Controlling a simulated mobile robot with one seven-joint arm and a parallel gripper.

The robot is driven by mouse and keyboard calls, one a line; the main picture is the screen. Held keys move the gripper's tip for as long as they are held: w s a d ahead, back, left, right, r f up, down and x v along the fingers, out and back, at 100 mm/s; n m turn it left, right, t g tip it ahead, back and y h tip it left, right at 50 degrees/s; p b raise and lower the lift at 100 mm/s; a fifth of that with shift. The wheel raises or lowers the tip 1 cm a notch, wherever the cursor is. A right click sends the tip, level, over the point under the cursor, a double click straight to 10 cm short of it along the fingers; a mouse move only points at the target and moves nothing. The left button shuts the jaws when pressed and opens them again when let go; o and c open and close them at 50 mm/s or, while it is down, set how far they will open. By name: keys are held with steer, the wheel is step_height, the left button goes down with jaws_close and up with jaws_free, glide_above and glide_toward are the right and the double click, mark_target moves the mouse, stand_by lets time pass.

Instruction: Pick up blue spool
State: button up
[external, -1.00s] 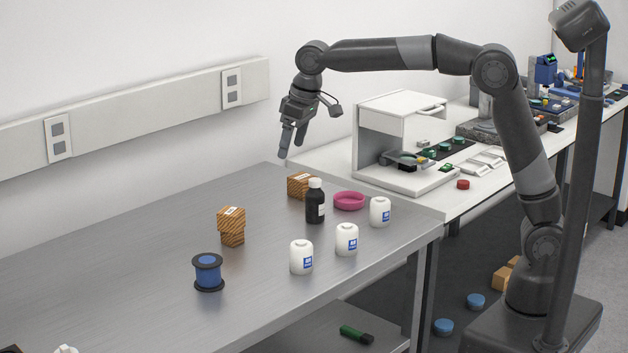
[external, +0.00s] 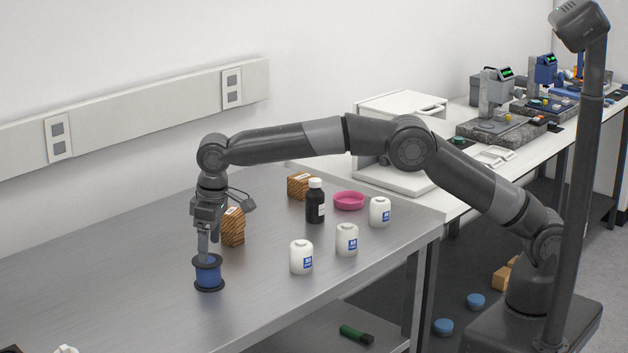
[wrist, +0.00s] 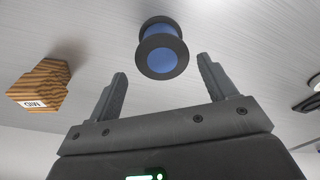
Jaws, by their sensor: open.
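The blue spool (external: 208,275), with black flanges, stands upright on the metal table. My gripper (external: 208,252) points down over it, with the fingers at about the height of its top flange in the external view. In the wrist view, the spool (wrist: 162,50) lies ahead of the open fingers of my gripper (wrist: 163,80), roughly centred between them. The fingers are apart and hold nothing. Whether a finger touches the spool cannot be told.
White jars (external: 301,257), a dark bottle (external: 315,203), a pink dish (external: 349,201) and another box (external: 299,186) stand to the right. The table (external: 110,290) is clear left of the spool.

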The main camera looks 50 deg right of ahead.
mark_target(209, 260)
steer(key=f, duration=0.7)
steer(key=shift+w+a+f, duration=0.3)
steer(key=shift+a+f, duration=0.05)
steer(key=shift+r, duration=0.1)
steer(key=c, duration=0.9)
